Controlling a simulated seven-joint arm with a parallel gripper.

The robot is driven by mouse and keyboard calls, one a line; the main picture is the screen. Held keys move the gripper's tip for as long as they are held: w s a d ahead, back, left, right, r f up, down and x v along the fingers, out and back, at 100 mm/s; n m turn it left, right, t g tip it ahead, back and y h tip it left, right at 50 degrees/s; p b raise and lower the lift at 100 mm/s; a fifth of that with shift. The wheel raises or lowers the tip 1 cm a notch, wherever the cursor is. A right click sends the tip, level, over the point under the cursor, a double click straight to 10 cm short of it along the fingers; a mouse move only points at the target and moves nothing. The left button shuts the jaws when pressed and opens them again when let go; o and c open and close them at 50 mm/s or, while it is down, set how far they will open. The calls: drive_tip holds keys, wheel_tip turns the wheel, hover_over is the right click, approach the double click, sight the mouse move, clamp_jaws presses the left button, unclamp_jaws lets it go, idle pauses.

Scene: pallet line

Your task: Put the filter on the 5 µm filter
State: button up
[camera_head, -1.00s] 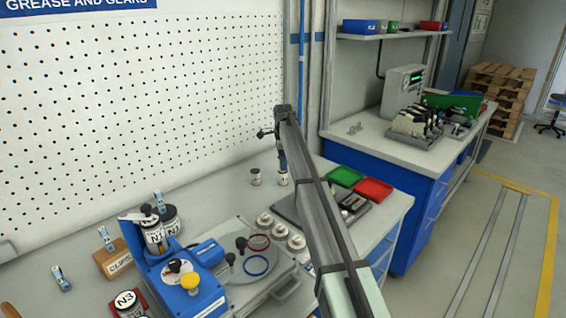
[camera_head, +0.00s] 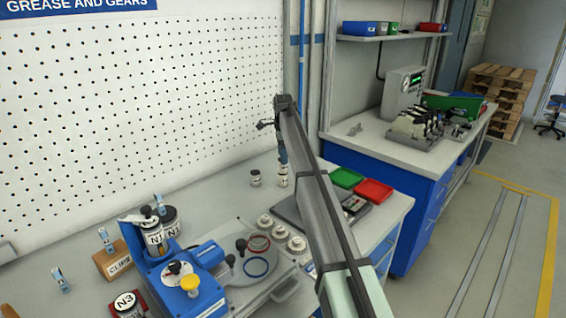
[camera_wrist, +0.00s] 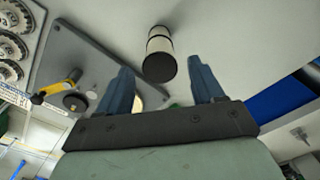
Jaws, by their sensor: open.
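A banded white and dark cylinder (camera_head: 284,177) stands upright on the bench below my gripper (camera_head: 282,158). It looks like two filters, one on top of the other; no label on it is legible. In the wrist view this banded stack (camera_wrist: 160,57) lies just beyond the fingertips, in line with the gap between them. My gripper (camera_wrist: 161,67) is open, with clear space between its blue fingers and the stack. Another short filter-like cylinder (camera_head: 256,178) stands alone to the left of the stack; its label is too small to read.
A grey tray (camera_head: 290,208) with several parts stands right beside the stack, near the green bin (camera_head: 346,178) and red bin (camera_head: 373,190). Several round white parts and a blue machine (camera_head: 190,290) are at the front. The pegboard wall (camera_head: 140,100) rises behind.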

wheel_tip(320, 180, up, 8)
idle(0.4)
drive_tip(key=shift+f, duration=0.1)
